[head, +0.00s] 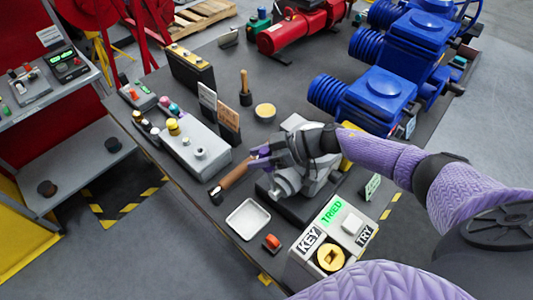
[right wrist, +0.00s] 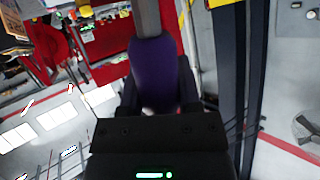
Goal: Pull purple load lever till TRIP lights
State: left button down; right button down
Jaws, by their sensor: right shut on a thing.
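The purple load lever (right wrist: 155,72) fills the middle of the right wrist view, with a grey rod rising from it. My right gripper (right wrist: 158,100) has a dark finger on each side of it and is shut on it. In the head view my right gripper (head: 261,159) is at the grey fixture in the table's middle, and only small purple parts show there, partly hidden by the gripper. A control box (head: 325,243) marked KEY and TRY shows a green lit TRIED panel (head: 332,211). I cannot read any TRIP light. My left gripper is not in view.
A white tray (head: 248,218) and a red button block (head: 271,243) are in front. Blue actuators (head: 378,98) stand behind on the right. A grey box with knobs (head: 195,150) stands on the left.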

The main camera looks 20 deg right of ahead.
jog(key=shift+w+a+f, duration=0.1)
jog(key=shift+w+a, duration=0.1)
jog(key=shift+w, duration=0.2)
jog(key=shift+c, duration=1.5)
grip_release()
jog(key=v, duration=1)
jog(key=shift+w+p, duration=0.15)
jog(key=shift+p, duration=0.2)
